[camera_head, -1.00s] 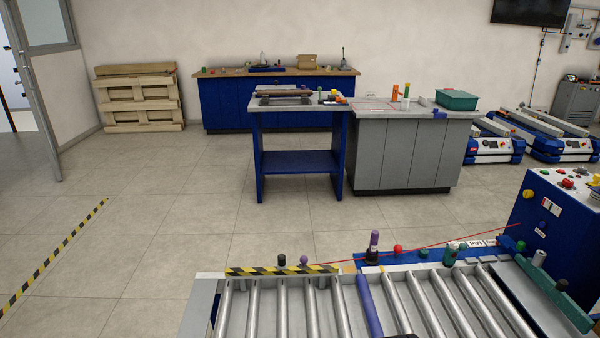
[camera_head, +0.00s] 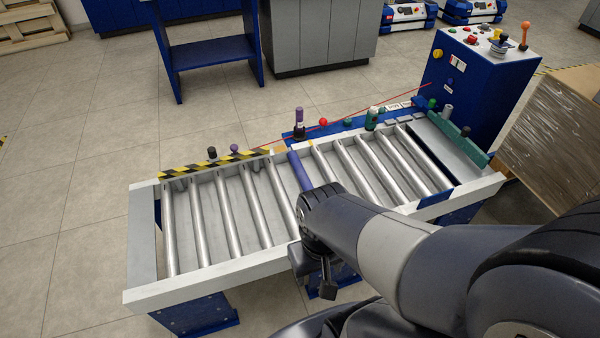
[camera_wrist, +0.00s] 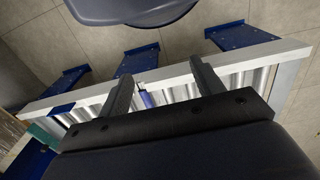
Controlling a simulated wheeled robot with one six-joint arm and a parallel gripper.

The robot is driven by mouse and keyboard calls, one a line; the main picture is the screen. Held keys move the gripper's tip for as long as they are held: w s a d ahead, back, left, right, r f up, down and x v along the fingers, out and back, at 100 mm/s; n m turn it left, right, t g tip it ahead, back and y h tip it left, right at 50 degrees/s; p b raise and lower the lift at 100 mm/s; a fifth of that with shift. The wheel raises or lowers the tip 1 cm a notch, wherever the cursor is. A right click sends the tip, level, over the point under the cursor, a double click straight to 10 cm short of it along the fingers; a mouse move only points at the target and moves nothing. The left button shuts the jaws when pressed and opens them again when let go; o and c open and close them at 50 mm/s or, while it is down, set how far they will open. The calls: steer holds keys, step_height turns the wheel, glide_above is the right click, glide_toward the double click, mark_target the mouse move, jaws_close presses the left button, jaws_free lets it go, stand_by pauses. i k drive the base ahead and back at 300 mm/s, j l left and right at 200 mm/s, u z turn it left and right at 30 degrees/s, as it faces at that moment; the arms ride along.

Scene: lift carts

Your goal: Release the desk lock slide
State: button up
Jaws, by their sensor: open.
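No part is clearly marked as the desk lock slide, so I cannot tell which piece it is. My gripper (camera_wrist: 163,88) is open and empty above the desk's near rail in the wrist view. The purple bar shows between its fingers (camera_wrist: 146,99), apart from them.
A blue control box (camera_head: 470,80) with coloured buttons and an orange-topped lever stands at the right end. A wrapped carton (camera_head: 555,125) is beside it. A blue shelf stand (camera_head: 207,52) and grey cabinet (camera_head: 320,35) stand behind.

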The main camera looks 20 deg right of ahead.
mark_target(497, 32)
steer(key=z, duration=1.8)
